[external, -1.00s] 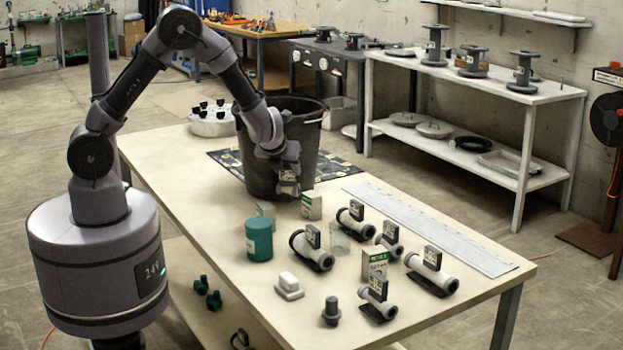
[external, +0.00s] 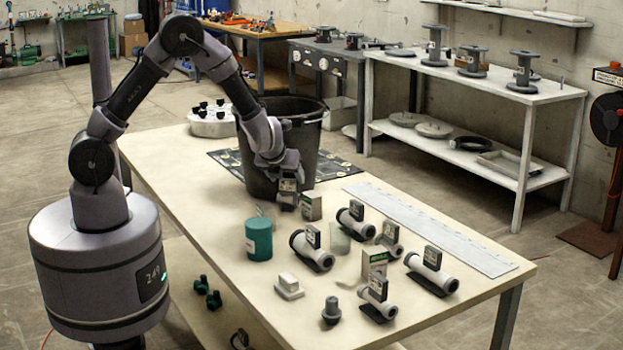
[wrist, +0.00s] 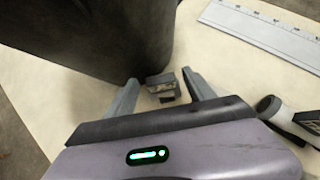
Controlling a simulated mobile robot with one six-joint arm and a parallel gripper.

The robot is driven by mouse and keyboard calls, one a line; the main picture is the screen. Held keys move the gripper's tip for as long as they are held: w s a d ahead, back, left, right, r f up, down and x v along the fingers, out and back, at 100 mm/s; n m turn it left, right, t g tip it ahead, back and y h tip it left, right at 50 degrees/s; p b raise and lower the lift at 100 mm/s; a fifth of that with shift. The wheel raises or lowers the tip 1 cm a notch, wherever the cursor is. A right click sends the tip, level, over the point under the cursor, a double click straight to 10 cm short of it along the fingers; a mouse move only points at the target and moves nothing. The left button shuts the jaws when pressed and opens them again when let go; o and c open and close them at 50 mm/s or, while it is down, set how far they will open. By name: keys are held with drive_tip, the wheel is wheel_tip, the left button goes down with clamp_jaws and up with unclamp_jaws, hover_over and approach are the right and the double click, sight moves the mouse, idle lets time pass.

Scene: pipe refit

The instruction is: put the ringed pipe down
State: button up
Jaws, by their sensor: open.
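In the wrist view my gripper (wrist: 161,80) is open, its two grey fingers spread apart. Between the fingertips is a short grey pipe piece with a dark labelled block (wrist: 162,84) on top, with gaps at both sides. I cannot make out a ring on it, or whether it rests fully on the table. Several other grey pipes with labelled blocks, such as one pipe (external: 303,246), lie on dark cradles to the right.
The black bin (external: 308,150) stands close beside my gripper and also fills the wrist view's upper left (wrist: 100,35). A long ruler strip (external: 430,230) lies along the far edge.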

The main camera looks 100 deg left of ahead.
drive_tip(key=s+d+r+n+t+h+p, duration=0.1)
drive_tip(key=s+d+r+n+p, duration=0.1)
drive_tip(key=d+r, duration=0.8)
drive_tip(key=s+d+r+n+t+h+p, duration=0.1)
drive_tip(key=d+r+n, duration=0.4)
drive_tip(key=d+r, duration=0.5)
drive_tip(key=shift+s+d+p, duration=0.35)
drive_tip(key=shift+s+d, duration=0.05)
drive_tip(key=shift+s, duration=0.45)
drive_tip(key=shift+o, duration=0.5)
drive_tip(key=s+d+r+n+t+h, duration=0.2)
drive_tip(key=s+d+n, duration=0.1)
drive_tip(key=d, duration=0.4)
drive_tip(key=s+d+r+n+t+h, duration=0.1)
drive_tip(key=s+d+r+n+h, duration=0.1)
drive_tip(key=s+d, duration=0.3)
drive_tip(key=d+n+h, duration=0.1)
drive_tip(key=d, duration=0.2)
drive_tip(key=shift+n+t, duration=0.3)
drive_tip(key=shift+t, duration=0.1)
drive_tip(key=shift+w+a, duration=0.1)
drive_tip(key=shift+a, duration=0.05)
